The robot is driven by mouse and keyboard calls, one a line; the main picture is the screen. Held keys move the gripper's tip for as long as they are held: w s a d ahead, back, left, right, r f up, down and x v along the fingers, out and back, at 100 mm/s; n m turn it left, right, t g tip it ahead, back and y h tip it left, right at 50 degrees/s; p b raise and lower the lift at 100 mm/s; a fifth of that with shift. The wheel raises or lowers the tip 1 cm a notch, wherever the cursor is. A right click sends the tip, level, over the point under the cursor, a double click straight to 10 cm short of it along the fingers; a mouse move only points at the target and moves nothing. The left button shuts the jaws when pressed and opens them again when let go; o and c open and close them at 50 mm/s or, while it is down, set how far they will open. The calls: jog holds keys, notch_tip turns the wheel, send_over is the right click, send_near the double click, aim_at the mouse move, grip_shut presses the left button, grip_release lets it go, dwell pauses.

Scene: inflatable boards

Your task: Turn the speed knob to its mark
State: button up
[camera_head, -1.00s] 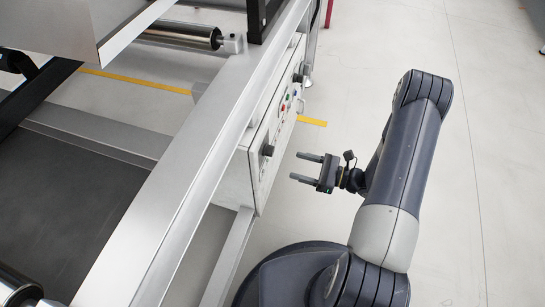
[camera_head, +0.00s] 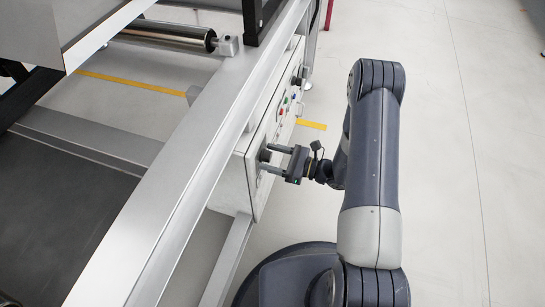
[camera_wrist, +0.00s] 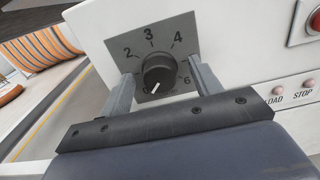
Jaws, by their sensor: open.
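The speed knob (camera_wrist: 158,70) is black and round with a white pointer line, on a grey dial plate (camera_wrist: 150,35) with numbers. In the wrist view its pointer slants to the lower left, near a figure partly hidden at the dial's lower left; 2, 3, 4 and 6 can be read. In the head view the knob (camera_head: 265,155) is a small dark stub on the white control panel. My gripper (camera_wrist: 160,86) is open, its two fingers on either side of the knob, with a gap visible at each side. It also shows in the head view (camera_head: 272,160), reaching the panel.
The white panel (camera_head: 250,182) hangs under a metal frame rail (camera_head: 190,150). Coloured buttons (camera_head: 283,110) and another dark knob sit farther along it. In the wrist view, a red lamp (camera_wrist: 314,22) and buttons labelled LOAD and STOP lie to the right. The floor right of my arm is clear.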

jog(key=shift+c, duration=0.4)
jog(key=c, duration=0.9)
jog(key=shift+m, duration=0.3)
jog(key=shift+m+p, duration=2.05)
jog(key=shift+m, duration=6.55)
